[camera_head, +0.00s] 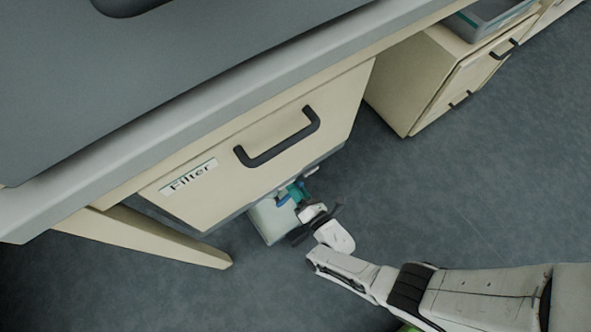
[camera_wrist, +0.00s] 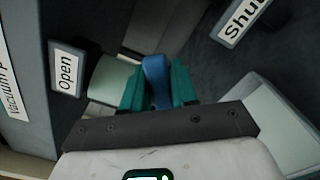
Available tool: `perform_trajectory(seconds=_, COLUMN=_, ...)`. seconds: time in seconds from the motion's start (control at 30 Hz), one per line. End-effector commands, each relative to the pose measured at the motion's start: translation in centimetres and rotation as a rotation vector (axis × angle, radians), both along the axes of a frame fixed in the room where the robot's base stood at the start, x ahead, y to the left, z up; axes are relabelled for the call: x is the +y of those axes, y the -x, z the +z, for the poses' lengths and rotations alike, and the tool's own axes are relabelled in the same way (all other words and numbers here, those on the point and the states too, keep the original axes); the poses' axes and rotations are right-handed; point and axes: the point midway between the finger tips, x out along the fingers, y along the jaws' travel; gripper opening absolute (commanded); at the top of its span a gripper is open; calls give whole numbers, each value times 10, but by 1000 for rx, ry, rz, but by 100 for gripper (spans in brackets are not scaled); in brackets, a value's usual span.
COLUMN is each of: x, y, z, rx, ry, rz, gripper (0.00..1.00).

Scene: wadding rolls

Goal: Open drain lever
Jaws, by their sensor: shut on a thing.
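The drain lever (camera_wrist: 157,80) is a blue handle in the middle of the wrist view. My gripper (camera_wrist: 158,92) has teal fingertips, one on each side of the lever, and is shut on it. In the head view my gripper (camera_head: 297,191) is under the lower edge of the drawer front marked "Filter", beside a pale box-like part. In the wrist view an "Open" label (camera_wrist: 66,72) is to the left of the lever and a "Shut" label (camera_wrist: 243,18) is at the upper right. The lever's pivot is hidden.
The Filter drawer (camera_head: 250,160) with its black handle (camera_head: 278,141) hangs above my gripper under the grey worktop (camera_head: 170,80). A cream cabinet (camera_head: 425,80) stands at the upper right. The floor (camera_head: 440,190) between is clear.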

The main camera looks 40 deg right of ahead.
Motion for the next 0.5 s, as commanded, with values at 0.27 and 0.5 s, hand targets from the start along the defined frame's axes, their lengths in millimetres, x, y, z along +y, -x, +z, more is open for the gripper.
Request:
perform_trajectory(seconds=0.27, x=-2, y=2, z=-1, rx=3, ry=-1, rz=-3, gripper=32)
perform_trajectory(seconds=0.5, x=-1, y=1, z=-1, rx=2, ry=-1, rz=-1, gripper=49)
